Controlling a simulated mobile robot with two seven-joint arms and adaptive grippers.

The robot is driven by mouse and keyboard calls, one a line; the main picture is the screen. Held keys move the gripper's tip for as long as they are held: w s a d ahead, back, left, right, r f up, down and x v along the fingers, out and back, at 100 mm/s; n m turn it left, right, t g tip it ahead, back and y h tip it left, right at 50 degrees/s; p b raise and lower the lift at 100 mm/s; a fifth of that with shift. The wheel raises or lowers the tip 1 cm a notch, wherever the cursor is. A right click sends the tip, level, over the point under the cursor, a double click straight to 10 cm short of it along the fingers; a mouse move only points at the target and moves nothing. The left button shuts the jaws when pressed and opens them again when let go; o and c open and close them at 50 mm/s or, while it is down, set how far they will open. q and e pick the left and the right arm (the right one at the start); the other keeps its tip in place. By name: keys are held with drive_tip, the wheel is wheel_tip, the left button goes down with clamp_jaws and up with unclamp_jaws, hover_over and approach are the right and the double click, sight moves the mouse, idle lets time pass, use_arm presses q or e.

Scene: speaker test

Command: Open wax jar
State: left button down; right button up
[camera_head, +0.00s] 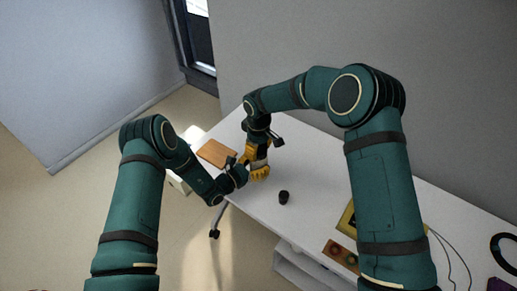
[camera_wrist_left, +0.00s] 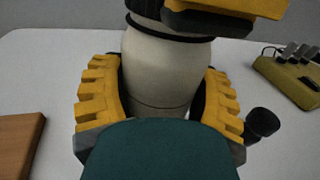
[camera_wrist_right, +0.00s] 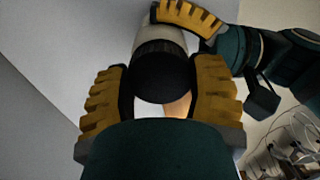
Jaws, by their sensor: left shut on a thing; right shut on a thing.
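The wax jar (camera_wrist_left: 160,75) has a cream, rounded body and a dark lid. In the left wrist view it stands between the yellow fingers of my left gripper (camera_head: 259,172), which is shut on the body. The dark lid (camera_wrist_right: 162,80) lies between the fingers of my right gripper (camera_head: 256,151), which is shut on it from above. Part of the pale body shows beyond the lid in the right wrist view. In the head view the two grippers meet over the table and largely hide the jar.
A small black cylinder (camera_head: 284,197) stands on the white table (camera_head: 312,178) near the jar. A brown board (camera_head: 216,153) lies at the left end. A yellow-green device (camera_wrist_left: 290,80), an orange panel (camera_head: 341,254) and a black ring (camera_head: 504,248) are toward the right.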

drive_tip(key=n, duration=1.3)
drive_tip(key=shift+n, duration=0.4)
drive_tip(key=n, duration=0.4)
drive_tip(key=shift+n, duration=0.3)
drive_tip(key=shift+r, duration=0.15)
drive_tip(key=shift+r, duration=0.95)
drive_tip(key=shift+r, duration=0.1)
